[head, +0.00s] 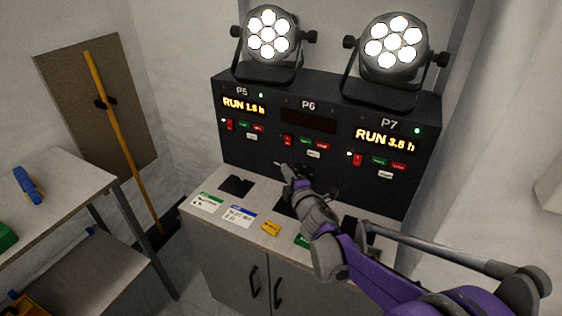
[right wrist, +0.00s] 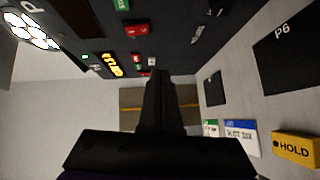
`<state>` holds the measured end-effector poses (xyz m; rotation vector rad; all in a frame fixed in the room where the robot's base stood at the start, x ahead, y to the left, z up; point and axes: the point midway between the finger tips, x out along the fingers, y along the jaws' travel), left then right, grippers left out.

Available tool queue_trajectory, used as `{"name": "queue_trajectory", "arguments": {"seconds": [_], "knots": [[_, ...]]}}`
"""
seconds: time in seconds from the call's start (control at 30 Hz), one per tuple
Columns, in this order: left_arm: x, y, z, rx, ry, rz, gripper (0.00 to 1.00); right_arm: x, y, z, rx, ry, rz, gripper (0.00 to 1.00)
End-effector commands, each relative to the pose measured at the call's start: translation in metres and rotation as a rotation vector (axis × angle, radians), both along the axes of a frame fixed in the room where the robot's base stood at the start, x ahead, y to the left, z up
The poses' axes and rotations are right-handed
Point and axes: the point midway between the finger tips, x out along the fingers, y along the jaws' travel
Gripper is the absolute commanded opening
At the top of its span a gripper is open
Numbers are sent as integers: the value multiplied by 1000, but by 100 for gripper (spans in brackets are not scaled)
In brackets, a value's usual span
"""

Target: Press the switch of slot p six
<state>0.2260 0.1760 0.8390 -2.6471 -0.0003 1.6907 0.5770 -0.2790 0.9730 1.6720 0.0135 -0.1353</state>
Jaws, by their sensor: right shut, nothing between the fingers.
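The black panel (head: 260,158) has slots marked P5, P6 and P7. Slot P6 is in the middle, with a dark display (head: 308,121) and no lamp above it. Its red switch (head: 287,140) is at the left of its row, beside small green and red buttons and a white one below. My right gripper (head: 284,168) is shut and empty, just below and in front of the P6 switch, apart from it as far as I can tell. In the right wrist view the shut fingers (right wrist: 158,85) point along the panel face. My left gripper is out of view.
Lit lamps (head: 268,35) and (head: 392,42) stand above P5 and P7, whose displays read RUN. The counter (head: 220,222) below holds dark mats, cards and a yellow HOLD block (head: 271,229). A table (head: 60,185) stands at left.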

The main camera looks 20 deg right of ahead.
Motion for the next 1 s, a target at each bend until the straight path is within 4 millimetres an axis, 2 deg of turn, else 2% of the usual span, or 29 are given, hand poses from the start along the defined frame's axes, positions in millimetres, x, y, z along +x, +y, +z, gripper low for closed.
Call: {"name": "queue_trajectory", "arguments": {"seconds": [0.1,0.3,0.87,1.0], "knots": [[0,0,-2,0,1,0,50,-23,1,-3,-2,0,-1,0],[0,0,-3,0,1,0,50,-41,2,-4,-2,0,-1,0],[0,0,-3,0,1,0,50,-43,3,-4,1,1,-2,0],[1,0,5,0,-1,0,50,-55,1,7,84,18,-56,0]]}}
